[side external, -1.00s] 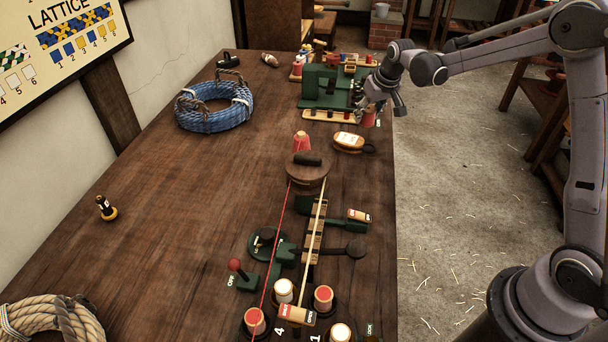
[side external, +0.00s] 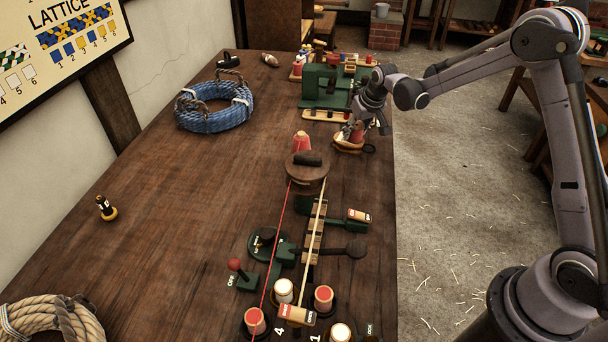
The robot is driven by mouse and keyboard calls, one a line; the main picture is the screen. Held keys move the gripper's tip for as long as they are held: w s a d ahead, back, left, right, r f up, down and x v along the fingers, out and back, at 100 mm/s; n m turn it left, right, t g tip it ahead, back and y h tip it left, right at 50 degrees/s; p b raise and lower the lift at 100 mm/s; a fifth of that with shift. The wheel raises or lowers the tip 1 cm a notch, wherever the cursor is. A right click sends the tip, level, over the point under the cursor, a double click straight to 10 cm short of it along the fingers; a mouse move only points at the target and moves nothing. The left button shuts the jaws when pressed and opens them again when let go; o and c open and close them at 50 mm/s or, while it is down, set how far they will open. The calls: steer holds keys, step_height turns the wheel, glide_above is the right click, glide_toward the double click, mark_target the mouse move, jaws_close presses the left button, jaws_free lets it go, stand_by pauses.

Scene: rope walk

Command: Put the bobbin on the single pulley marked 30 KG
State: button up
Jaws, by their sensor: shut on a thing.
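My gripper (side external: 359,127) is shut on a red bobbin (side external: 356,133) at the right side of the bench. The bobbin is over the small wooden pulley block (side external: 346,149), which lies flat with a dark ring at its right end. The bobbin and fingers cover most of the block's top and its pale label. I cannot tell whether the bobbin touches the block or is just above it. The label is too small to read.
Behind stands a green machine (side external: 322,84) with bobbins around it. A red bobbin (side external: 302,141) and a round wooden top (side external: 307,168) with taut cords are close on the left. A blue rope coil (side external: 214,107) lies further left.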

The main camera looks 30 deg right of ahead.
steer(key=o, duration=1.2)
steer(key=shift+c, duration=0.2)
steer(key=v, duration=1.2)
steer(key=s+a+r+n+t, duration=0.1)
steer(key=s+a+r, duration=0.2)
steer(key=s, duration=0.3)
steer(key=s+a+r, duration=0.3)
steer(key=s, duration=0.4)
steer(key=s+a+f+n+t, duration=0.1)
steer(key=s+a+f, duration=0.2)
steer(key=s, duration=0.8)
steer(key=shift+s+a+t+y, duration=0.3)
steer(key=shift+a+y, duration=0.1)
steer(key=shift+a, duration=0.25)
